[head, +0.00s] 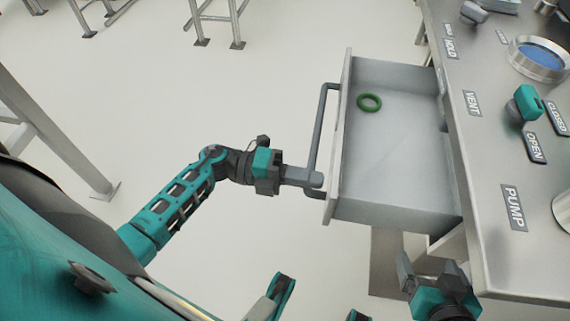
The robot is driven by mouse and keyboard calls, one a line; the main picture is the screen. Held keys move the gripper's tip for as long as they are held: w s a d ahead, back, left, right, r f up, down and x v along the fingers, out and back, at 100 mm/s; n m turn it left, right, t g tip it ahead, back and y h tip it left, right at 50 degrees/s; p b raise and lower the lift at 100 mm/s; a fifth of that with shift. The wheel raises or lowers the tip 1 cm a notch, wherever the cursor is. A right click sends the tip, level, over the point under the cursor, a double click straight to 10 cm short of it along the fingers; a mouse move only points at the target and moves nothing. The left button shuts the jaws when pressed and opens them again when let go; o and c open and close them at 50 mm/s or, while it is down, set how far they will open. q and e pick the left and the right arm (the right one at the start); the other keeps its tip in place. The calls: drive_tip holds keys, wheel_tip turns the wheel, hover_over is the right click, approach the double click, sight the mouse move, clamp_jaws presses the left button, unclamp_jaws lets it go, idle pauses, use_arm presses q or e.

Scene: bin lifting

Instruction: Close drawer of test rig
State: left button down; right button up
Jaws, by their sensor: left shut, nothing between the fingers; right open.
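The grey metal drawer (402,190) of the test rig (490,225) stands pulled out toward the left. A green ring (369,102) lies inside it. A dark bar handle (318,125) runs along the drawer's front panel. My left gripper (318,179) is shut and empty. Its fingertips are at the near end of the handle, close to the front panel; I cannot tell whether they touch. My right gripper (430,265) is open and empty at the bottom, below the drawer's near side and by the rig's edge.
The rig's top carries a teal knob (526,103), a blue round window (541,57) and labels such as VENT, OPEN and PUMP. Metal stand legs (100,185) are at the left, and more stands (218,18) are at the back. The floor left of the drawer is clear.

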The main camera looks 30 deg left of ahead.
use_arm(q)
drive_tip(key=shift+w+d, duration=0.2)
drive_tip(key=shift+d, duration=0.35)
drive_tip(key=b+x, duration=0.2)
drive_tip(key=x, duration=2.1)
drive_tip(key=shift+d, duration=0.4)
drive_tip(key=shift+r, duration=0.15)
